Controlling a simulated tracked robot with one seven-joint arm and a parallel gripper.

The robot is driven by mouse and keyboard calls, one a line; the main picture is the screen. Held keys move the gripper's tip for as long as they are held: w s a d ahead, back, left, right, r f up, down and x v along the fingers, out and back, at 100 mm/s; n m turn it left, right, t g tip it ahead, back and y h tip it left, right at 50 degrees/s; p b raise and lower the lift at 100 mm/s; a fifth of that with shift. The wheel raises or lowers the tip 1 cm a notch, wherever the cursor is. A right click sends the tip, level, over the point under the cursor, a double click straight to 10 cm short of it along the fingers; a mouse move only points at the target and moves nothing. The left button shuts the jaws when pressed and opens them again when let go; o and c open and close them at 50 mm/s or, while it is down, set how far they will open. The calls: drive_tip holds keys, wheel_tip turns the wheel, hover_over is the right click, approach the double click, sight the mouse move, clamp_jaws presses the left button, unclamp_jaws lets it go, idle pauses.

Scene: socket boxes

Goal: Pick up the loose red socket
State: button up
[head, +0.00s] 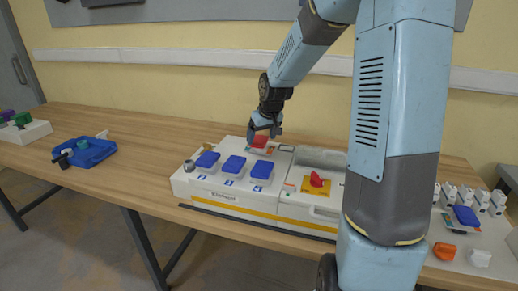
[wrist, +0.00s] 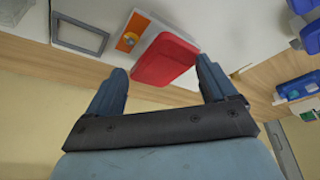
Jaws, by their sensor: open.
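The red socket (wrist: 165,60) is a red block in the wrist view, lying at the edge of the white panel box (wrist: 215,20). In the head view the red socket (head: 260,141) sits at the back of the white box (head: 240,208), behind the blue sockets. My gripper (wrist: 158,80) is open, with one finger on each side of the red socket's near end. In the head view my gripper (head: 263,128) is just above the red socket and hides part of it. I cannot tell whether the fingers touch it.
Several blue sockets (head: 234,164) sit on the white box. A yellow plate with a red knob (head: 317,182) is to their right. A blue tray (head: 88,152) lies on the wooden table (head: 130,185) at left. The wall (head: 200,90) is close behind the table.

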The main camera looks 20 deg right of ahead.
sight(260, 140)
drive_tip(key=shift+x, duration=1.5)
drive_tip(key=shift+a, duration=0.1)
drive_tip(key=shift+c, duration=0.4)
drive_tip(key=c, duration=1)
